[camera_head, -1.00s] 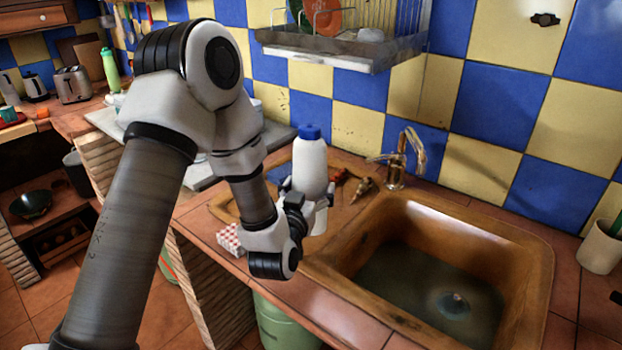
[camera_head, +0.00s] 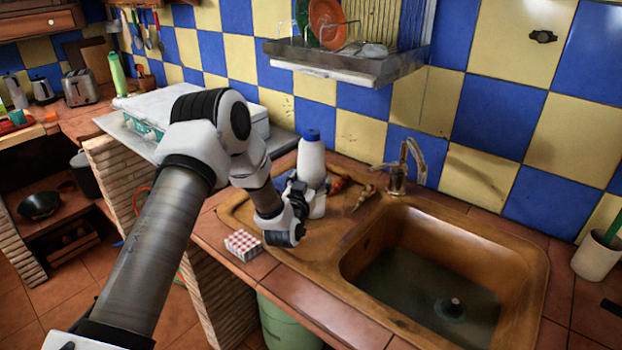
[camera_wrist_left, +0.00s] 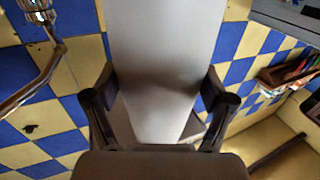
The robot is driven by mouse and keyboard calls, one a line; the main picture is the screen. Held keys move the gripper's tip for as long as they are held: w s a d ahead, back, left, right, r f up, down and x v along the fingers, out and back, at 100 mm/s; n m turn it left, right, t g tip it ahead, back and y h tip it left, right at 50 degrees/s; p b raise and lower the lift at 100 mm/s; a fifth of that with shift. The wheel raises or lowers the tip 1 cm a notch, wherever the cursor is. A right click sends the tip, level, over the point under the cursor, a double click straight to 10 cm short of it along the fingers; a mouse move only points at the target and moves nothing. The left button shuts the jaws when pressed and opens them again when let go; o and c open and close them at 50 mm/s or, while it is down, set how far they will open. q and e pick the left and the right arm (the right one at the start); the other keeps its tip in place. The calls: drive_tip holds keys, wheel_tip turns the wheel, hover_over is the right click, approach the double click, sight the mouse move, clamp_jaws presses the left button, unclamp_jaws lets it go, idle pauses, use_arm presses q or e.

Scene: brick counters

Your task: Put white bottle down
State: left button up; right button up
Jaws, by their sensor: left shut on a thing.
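The white bottle (camera_head: 312,162) with a blue cap stands upright at the left side of the sink, over the wooden drainboard area. My left gripper (camera_head: 303,197) is shut around its lower part. In the left wrist view the white bottle (camera_wrist_left: 165,65) fills the middle, with one dark finger of my left gripper (camera_wrist_left: 160,105) on each side of it. The bottle's base is partly hidden by the gripper, so I cannot tell whether it touches the surface. My right gripper is not in view.
The sink basin (camera_head: 420,285) lies right of the bottle, with a faucet (camera_head: 398,170) behind. A red-and-white checkered box (camera_head: 242,245) sits at the counter's front edge. Small items (camera_head: 362,196) lie right of the bottle. A dish rack (camera_head: 350,60) hangs above.

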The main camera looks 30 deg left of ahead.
use_arm(q)
drive_tip(key=o, duration=1)
drive_tip(key=shift+s+d+r, duration=0.1)
drive_tip(key=shift+s, duration=0.1)
drive_tip(key=b+v, duration=0.1)
drive_tip(key=v, duration=1)
drive_tip(key=shift+s+d+b, duration=0.15)
drive_tip(key=shift+s+b, duration=0.2)
